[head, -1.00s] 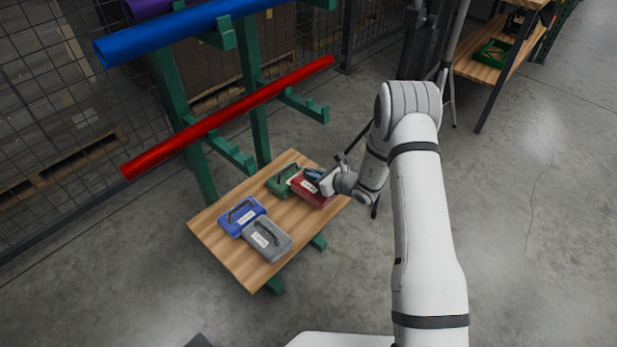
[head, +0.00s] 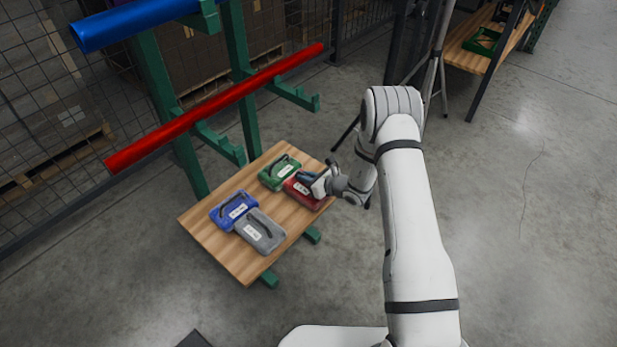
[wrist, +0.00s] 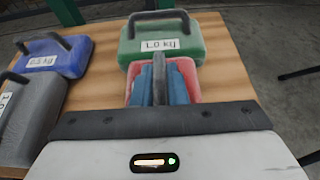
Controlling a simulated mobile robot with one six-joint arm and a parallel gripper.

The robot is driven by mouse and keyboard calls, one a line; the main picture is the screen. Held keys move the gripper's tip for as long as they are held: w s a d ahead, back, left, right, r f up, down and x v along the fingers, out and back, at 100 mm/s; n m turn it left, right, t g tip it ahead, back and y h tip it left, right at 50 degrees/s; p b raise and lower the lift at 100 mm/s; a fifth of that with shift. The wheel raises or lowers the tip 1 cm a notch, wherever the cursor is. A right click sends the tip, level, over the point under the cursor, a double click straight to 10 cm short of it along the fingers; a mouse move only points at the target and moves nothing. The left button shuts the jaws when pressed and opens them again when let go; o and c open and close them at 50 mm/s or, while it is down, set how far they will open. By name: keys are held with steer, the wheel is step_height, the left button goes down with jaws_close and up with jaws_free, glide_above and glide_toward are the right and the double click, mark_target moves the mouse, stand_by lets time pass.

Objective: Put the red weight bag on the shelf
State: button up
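The red weight bag (head: 303,194) is at the right part of a low wooden board (head: 222,262), beside the green bag (head: 280,172). My gripper (head: 315,182) is at the red bag from the right. In the wrist view, its blue fingers (wrist: 160,88) sit close on both sides of the dark handle of the red bag (wrist: 193,80), shut on it. The red bag looks level and low over the board; I cannot tell whether it touches. Its label is hidden behind the fingers in the wrist view. A wooden shelf (head: 465,62) stands at the upper right.
A blue bag (head: 234,210) and a grey bag (head: 261,231) lie at the board's left and near side. A green rack (head: 170,110) with a red tube (head: 220,108) and a blue tube (head: 135,22) rises behind. A green crate (head: 486,40) sits on the shelf. Floor at right is clear.

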steer(key=o, duration=0.5)
steer(key=shift+c, duration=0.2)
